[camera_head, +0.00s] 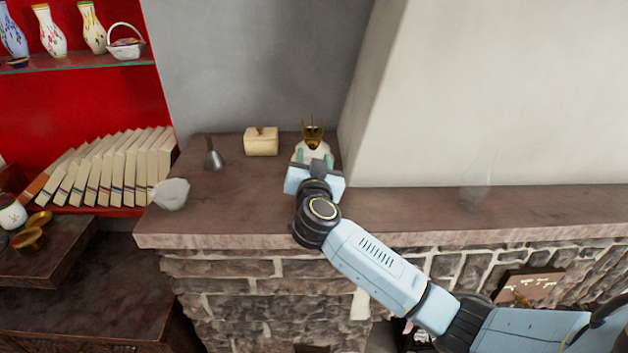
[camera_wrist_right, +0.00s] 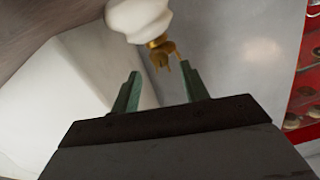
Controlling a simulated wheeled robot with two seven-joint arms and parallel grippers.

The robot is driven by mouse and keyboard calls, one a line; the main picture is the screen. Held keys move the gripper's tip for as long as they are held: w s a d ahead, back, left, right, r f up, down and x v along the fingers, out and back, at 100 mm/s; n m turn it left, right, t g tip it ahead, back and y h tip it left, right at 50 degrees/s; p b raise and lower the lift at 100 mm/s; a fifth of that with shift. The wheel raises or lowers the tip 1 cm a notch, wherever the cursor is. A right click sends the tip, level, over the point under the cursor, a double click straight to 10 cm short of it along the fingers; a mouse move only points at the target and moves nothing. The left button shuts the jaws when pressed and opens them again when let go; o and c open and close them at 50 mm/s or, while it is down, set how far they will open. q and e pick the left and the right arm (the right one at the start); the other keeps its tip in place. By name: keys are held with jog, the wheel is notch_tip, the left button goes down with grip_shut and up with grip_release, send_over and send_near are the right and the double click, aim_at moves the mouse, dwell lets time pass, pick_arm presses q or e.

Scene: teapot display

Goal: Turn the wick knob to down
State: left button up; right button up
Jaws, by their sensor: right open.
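A lamp with a white body (camera_head: 312,149) and a brass top (camera_head: 312,130) stands on the stone ledge, near the chimney wall. My right gripper (camera_head: 314,161) is in front of it and hides its lower part in the head view. In the right wrist view the white body (camera_wrist_right: 138,18) is at the top, with brass parts (camera_wrist_right: 160,52) below it. My right gripper (camera_wrist_right: 160,85) is open there, its two green fingers apart, with the brass parts just beyond and between the fingertips. I cannot tell which brass piece is the wick knob. My left gripper is not in view.
A cream box (camera_head: 261,142), a grey bell (camera_head: 213,156) and a pale stone (camera_head: 172,193) stand on the ledge (camera_head: 235,215) to the left. The sloping white chimney wall (camera_head: 470,90) rises close to the right. The ledge's front is clear.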

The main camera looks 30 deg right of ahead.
jog(key=v, duration=0.9)
jog(key=shift+r, duration=0.1)
jog(key=shift+c, duration=0.2)
